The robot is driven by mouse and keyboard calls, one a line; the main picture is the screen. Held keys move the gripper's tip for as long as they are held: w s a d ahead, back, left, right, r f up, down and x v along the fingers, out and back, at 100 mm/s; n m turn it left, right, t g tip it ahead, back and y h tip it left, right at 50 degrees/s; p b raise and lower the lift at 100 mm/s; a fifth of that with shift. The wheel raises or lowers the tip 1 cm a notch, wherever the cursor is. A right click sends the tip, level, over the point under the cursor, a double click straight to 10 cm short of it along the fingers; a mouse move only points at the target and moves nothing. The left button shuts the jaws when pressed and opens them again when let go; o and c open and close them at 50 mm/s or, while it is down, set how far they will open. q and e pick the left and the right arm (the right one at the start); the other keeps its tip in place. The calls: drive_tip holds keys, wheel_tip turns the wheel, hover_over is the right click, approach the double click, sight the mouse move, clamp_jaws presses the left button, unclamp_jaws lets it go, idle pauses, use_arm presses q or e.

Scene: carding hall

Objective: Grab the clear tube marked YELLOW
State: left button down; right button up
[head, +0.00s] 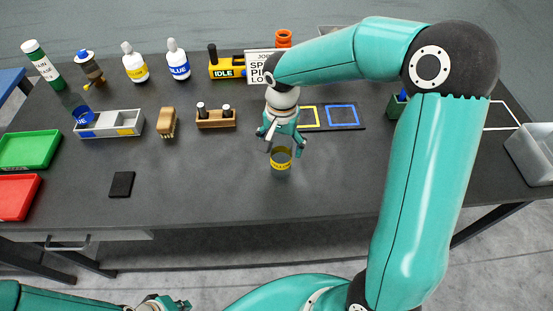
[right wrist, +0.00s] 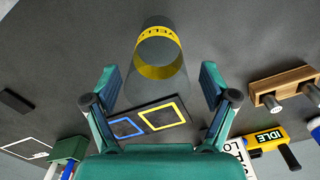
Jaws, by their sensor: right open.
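The clear tube with a yellow band (head: 281,160) stands on the dark table, just below my right gripper (head: 284,146) in the head view. In the right wrist view the tube (right wrist: 160,52) shows its yellow lettered band, partly readable, and lies ahead of and between the spread fingers. My right gripper (right wrist: 160,84) is open and empty, and I see no finger touching the tube. My left gripper (head: 166,302) is at the bottom edge of the head view, partly cut off, away from the table; its jaws are unclear.
A dark mat with yellow and blue squares (head: 343,115) lies behind the tube. A wooden block with pegs (head: 216,121), a brush (head: 167,122) and a grey tray (head: 128,124) stand left. Bottles line the back left. The table's front middle is clear.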

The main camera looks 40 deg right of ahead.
drive_tip(key=c, duration=1.5)
drive_tip(key=shift+r, duration=0.1)
